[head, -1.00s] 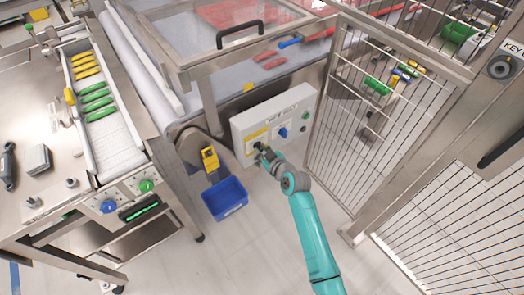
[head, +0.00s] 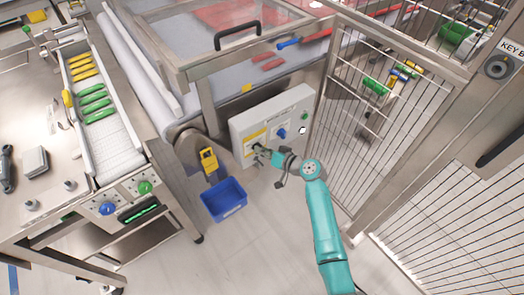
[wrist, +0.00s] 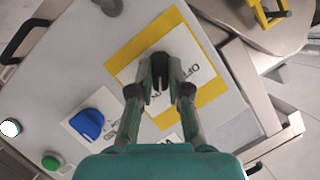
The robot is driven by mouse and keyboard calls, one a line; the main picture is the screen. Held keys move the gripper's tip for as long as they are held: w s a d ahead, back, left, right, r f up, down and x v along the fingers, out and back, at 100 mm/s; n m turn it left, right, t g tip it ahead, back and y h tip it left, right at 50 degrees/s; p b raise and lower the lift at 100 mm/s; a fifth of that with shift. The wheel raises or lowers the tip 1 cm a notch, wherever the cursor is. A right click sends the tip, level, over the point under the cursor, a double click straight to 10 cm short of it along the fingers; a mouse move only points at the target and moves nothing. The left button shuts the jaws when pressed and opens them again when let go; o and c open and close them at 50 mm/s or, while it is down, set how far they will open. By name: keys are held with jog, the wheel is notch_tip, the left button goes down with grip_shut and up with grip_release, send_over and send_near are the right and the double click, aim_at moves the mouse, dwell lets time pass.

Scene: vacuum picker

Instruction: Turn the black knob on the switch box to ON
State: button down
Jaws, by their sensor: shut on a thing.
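The light grey switch box (head: 240,124) stands below the conveyor, left of the mesh fence. Its black knob (wrist: 160,58) sits on a white plate with a yellow border (wrist: 124,58). In the wrist view, my gripper (wrist: 160,72) has its fingers on either side of the black knob, shut on it. The knob's exact pointing is hard to tell. In the head view my gripper (head: 260,154) reaches the box's lower left from the right.
A blue knob (wrist: 87,123), a green button (wrist: 50,162) and a white button (wrist: 10,128) share the box's face. The mesh fence (head: 350,130) stands close on the right.

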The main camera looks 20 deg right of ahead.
jog(key=shift+m+y, duration=0.4)
jog(key=shift+m, duration=0.3)
jog(key=c, duration=1.1)
grip_release()
jog(key=shift+w, duration=0.1)
jog(key=v, duration=1.2)
jog(key=shift+d, duration=0.1)
jog(key=shift+f, duration=0.15)
